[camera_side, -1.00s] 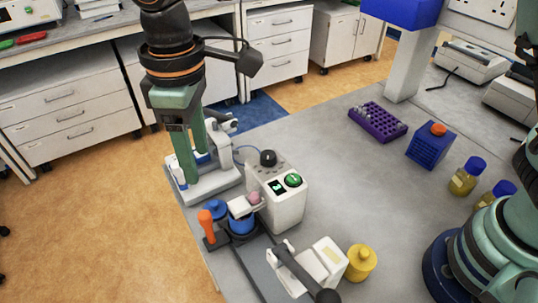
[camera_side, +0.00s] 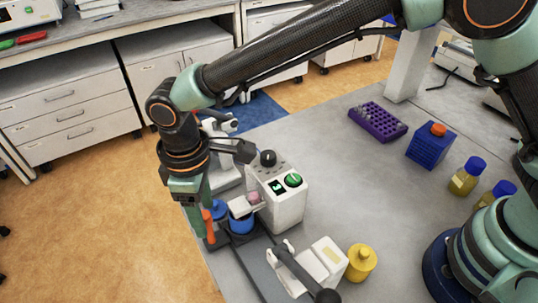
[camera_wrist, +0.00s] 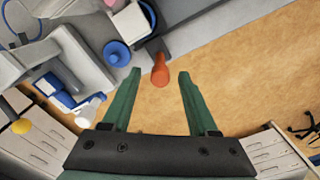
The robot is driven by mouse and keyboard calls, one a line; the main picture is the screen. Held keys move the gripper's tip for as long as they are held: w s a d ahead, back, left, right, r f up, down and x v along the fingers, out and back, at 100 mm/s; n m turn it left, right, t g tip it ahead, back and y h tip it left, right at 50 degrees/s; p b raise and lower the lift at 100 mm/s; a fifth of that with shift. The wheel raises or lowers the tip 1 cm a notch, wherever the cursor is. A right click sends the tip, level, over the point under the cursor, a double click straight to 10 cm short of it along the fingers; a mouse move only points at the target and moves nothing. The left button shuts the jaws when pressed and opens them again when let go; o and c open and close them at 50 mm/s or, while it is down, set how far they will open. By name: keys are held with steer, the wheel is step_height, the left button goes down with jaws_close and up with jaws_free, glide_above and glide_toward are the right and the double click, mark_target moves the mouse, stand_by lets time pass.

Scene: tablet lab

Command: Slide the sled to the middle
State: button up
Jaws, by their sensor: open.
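The sled is a dark carriage carrying a blue cup (camera_side: 241,225) and an upright orange handle (camera_side: 208,227), at the near-left side of a tablet machine (camera_side: 287,203) with a small screen and a green button. My gripper (camera_side: 203,228) points down at the handle, with its green fingers partly covering it in the side view. In the wrist view, my open gripper (camera_wrist: 159,77) has the orange handle (camera_wrist: 160,72) between and slightly past its fingertips, with gaps on both sides. I cannot tell whether the fingers reach down around it.
A dark rail (camera_side: 256,272) runs toward the lower right, beside a white device with a black lever (camera_side: 300,272). A yellow pot (camera_side: 361,262) stands right of it. A balance-like white instrument (camera_side: 224,172) stands behind my gripper. The table's left edge is close.

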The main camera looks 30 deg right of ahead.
steer(key=shift+f, duration=0.2)
steer(key=shift+c, duration=0.2)
jaws_close()
steer(key=shift+r, duration=0.1)
stand_by(1.1)
